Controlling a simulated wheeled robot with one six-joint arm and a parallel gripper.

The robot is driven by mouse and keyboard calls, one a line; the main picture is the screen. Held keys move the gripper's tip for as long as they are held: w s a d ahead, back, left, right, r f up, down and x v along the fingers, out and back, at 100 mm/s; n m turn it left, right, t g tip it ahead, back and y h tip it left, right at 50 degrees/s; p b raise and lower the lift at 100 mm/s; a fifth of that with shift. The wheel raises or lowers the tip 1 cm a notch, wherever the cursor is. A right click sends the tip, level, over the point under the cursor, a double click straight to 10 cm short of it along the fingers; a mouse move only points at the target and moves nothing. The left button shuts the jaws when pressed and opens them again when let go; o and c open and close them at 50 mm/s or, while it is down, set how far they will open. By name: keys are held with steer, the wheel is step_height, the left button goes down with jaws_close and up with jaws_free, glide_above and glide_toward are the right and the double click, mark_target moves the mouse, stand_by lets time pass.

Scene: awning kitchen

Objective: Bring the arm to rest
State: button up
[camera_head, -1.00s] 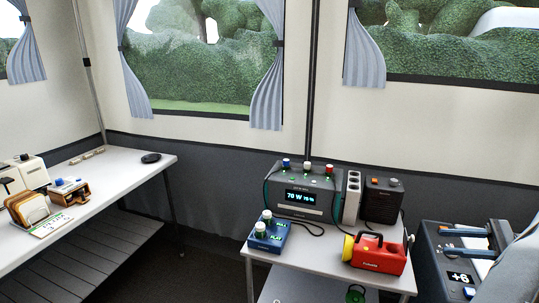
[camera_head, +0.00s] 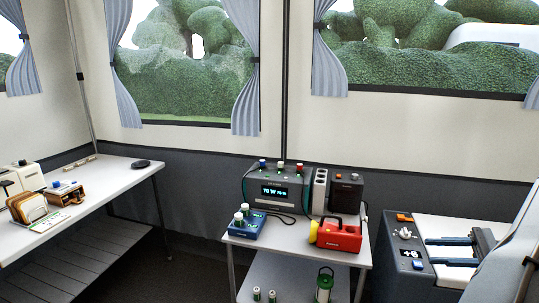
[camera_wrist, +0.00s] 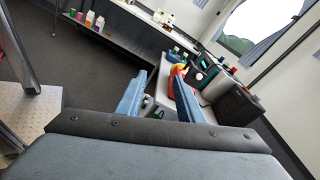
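My gripper (camera_head: 428,253) is at the right of the head view, its two blue fingers pointing left from a dark palm. The fingers are apart with nothing between them. In the picture it overlaps the light top of a dark cool box (camera_head: 398,268) reading "+6"; whether it touches the box cannot be told. My grey-blue arm runs from the palm to the right edge. In the wrist view my gripper (camera_wrist: 160,80) shows the same two separated fingers, with the small table beyond them.
A small table (camera_head: 268,245) holds a power station (camera_head: 275,192), a blue battery charger (camera_head: 249,226), a red lantern torch (camera_head: 340,236) and a dark speaker-like box (camera_head: 346,194). A lantern (camera_head: 324,285) is on its lower shelf. A long counter (camera_head: 105,190) stands left. Floor between them looks clear.

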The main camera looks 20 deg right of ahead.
steer(key=w+a+r+n+g+h, duration=0.1)
steer(key=w+a+n+g, duration=0.15)
steer(key=a, duration=0.55)
steer(key=w+a+n+g+h, duration=0.2)
steer(key=a+g, duration=0.2)
steer(key=a, duration=0.3)
steer(key=w+a+r+n+g+h, duration=0.1)
steer(key=w+a+n+g, duration=0.15)
steer(key=a, duration=0.55)
steer(key=s+a+r+n+h, duration=0.1)
steer(key=s+a+n+h, duration=0.3)
steer(key=a, duration=0.5)
steer(key=s+a+n+h, duration=0.4)
steer(key=a+n+h, duration=0.2)
steer(key=a+n, duration=0.2)
steer(key=shift+a+r+n, duration=0.4)
steer(key=shift+a, duration=0.6)
